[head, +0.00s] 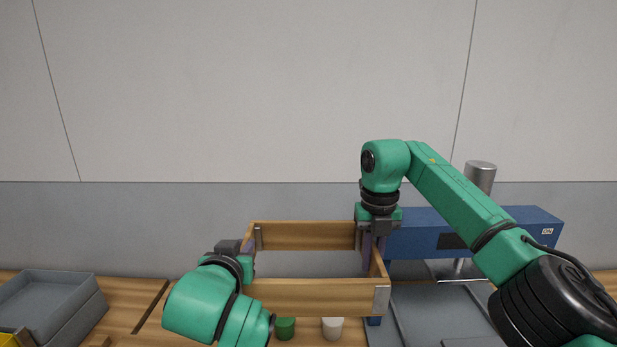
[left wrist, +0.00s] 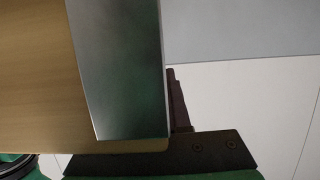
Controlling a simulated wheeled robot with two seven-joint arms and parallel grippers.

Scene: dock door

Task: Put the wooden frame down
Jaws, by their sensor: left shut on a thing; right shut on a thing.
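The wooden frame (head: 315,297) is an open rectangle of light boards with metal corner plates. It is in the middle of the head view, roughly level, and appears raised above the bench; the wall shows through it. My left gripper (head: 248,246) is shut on its left side, partly hidden behind my left arm. My right gripper (head: 373,248) points down and is shut on its right side. In the left wrist view, a board of the frame (left wrist: 35,80) and a metal corner plate (left wrist: 120,70) fill the left half, close to my left gripper's dark finger (left wrist: 179,105).
A green cylinder (head: 285,328) and a white one (head: 332,328) show just below the frame's front board. Grey trays (head: 50,300) stand at the left on the wooden bench (head: 127,297). A blue machine (head: 425,232) and a grey panel (head: 430,310) are at the right.

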